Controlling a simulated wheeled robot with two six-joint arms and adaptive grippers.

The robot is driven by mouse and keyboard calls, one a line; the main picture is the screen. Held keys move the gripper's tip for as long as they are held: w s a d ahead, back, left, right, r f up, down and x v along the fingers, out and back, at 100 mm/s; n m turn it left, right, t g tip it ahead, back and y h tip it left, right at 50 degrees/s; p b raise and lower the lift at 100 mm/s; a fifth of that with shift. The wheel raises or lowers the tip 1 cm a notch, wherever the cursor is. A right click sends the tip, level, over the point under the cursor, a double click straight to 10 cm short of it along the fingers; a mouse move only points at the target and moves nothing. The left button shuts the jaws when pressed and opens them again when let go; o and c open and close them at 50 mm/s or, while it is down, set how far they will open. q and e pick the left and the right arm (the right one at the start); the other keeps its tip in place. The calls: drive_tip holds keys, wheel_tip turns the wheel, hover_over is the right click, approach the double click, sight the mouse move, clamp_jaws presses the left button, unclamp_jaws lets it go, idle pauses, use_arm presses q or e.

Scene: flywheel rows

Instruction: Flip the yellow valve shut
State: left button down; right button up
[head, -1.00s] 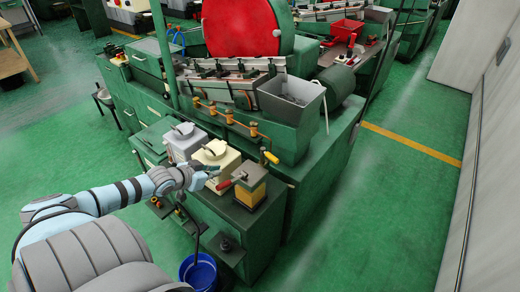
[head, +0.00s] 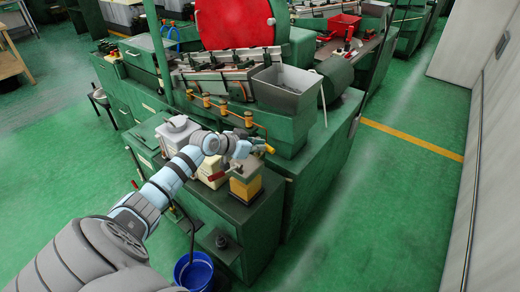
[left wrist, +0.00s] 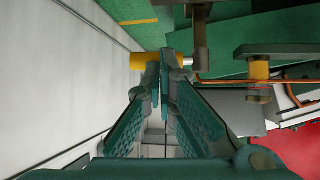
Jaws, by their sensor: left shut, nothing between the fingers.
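The yellow valve handle (head: 269,149) sits at the right end of the brass pipe on the green machine's front. In the left wrist view the handle (left wrist: 143,61) lies crosswise just beyond the fingertips, with a silver stem at its right end. My left gripper (head: 259,147) is at the handle, its fingers shut and empty. In the left wrist view the shut fingertips (left wrist: 160,68) overlap part of the handle; I cannot tell whether they touch it. My right gripper is not in view.
The brass pipe (head: 222,107) carries several fittings. A yellow block (head: 246,188) and pale boxes (head: 176,134) stand on the green cabinet below my arm. A grey bin (head: 286,90) sits above. A blue bucket (head: 194,271) stands on the floor. Floor at right is clear.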

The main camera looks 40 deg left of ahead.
use_arm(q)
drive_tip(key=shift+w+a+f, duration=0.1)
drive_tip(key=shift+w+f, duration=0.1)
drive_tip(key=shift+w+f, duration=0.15)
drive_tip(key=shift+w, duration=0.05)
drive_tip(key=shift+w+d+b, duration=0.3)
drive_tip(key=shift+w+b, duration=0.05)
drive_tip(key=shift+b, duration=0.1)
drive_tip(key=shift+d, duration=0.1)
